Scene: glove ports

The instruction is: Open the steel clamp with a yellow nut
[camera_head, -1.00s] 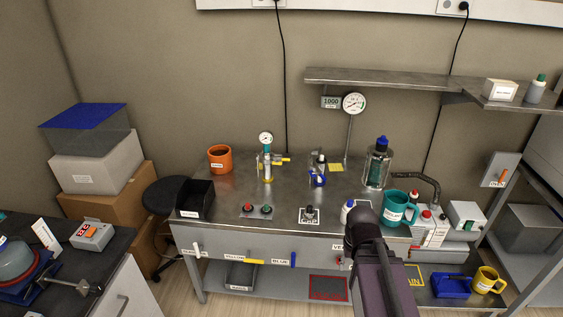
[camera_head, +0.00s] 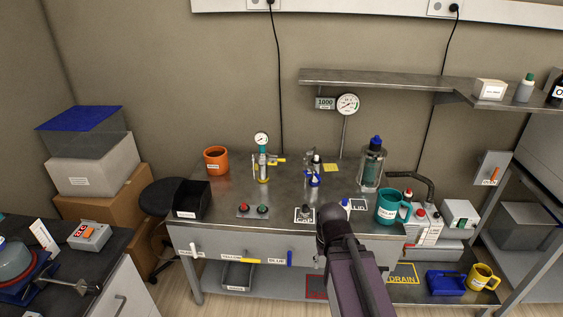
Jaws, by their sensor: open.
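On the steel bench stands a gauge-topped fitting (camera_head: 262,165) with yellow parts, including a yellow piece sticking out to its right. A steel clamp with a yellow nut may be part of it, but the detail is too small to tell. A second small fitting (camera_head: 313,176) with blue parts stands to its right. My dark arm rises from the bottom of the view, in front of the bench's front edge. My gripper cannot be made out, and the arm hides part of the bench front.
An orange cup (camera_head: 215,160), a black bin (camera_head: 192,199) and a teal mug (camera_head: 389,207) stand on the bench (camera_head: 225,194). A glass vessel (camera_head: 372,168) stands at the back right. A wall shelf (camera_head: 385,82) overhangs. Coloured handles line the bench front.

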